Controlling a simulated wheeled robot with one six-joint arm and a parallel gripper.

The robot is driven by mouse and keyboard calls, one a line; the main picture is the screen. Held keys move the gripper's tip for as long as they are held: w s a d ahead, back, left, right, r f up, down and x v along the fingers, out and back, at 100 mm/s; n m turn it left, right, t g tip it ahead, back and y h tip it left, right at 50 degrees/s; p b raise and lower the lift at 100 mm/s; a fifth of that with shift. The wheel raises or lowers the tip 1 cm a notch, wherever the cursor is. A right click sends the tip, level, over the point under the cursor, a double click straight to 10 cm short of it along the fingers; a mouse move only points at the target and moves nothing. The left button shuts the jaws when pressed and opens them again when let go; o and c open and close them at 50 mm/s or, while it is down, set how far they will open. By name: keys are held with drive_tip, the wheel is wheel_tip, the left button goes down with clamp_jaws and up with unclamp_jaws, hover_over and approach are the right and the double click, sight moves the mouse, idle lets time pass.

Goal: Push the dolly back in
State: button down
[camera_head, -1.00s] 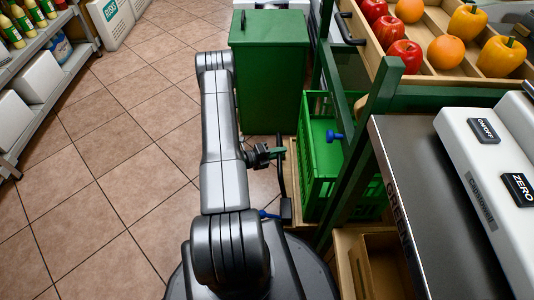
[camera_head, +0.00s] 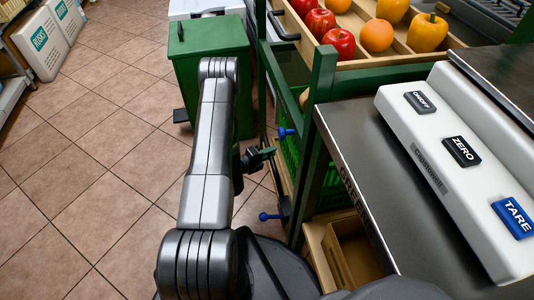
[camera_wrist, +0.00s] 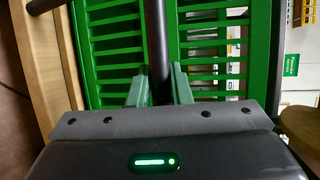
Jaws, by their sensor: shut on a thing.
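The dolly (camera_head: 277,172) is a low wooden platform carrying a green slatted crate (camera_head: 291,152). It sits at the side of the green stand, largely hidden behind the stand's post. The crate fills much of the wrist view (camera_wrist: 110,45), with a wooden edge (camera_wrist: 45,60) at its left. My gripper (camera_head: 262,155) is low beside the stand, in front of the crate. In the wrist view, my gripper's green fingers (camera_wrist: 158,90) are shut around a dark upright bar, the dolly handle (camera_wrist: 155,40).
A green lidded bin (camera_head: 210,75) stands beyond my arm. The green post (camera_head: 322,100) and dark counter (camera_head: 420,190) with a white scale (camera_head: 450,150) are close on the right. An open wooden box (camera_head: 352,250) sits below. Tiled floor (camera_head: 90,190) is clear on the left.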

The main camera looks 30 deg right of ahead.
drive_tip(key=shift+d, duration=0.15)
drive_tip(key=c, duration=1.3)
unclamp_jaws()
drive_tip(key=shift+s+d, duration=0.1)
drive_tip(key=shift+d, duration=0.05)
drive_tip(key=p+v, duration=0.3)
drive_tip(key=v, duration=1)
drive_tip(key=shift+a+r, duration=0.1)
drive_tip(key=shift+a, duration=0.3)
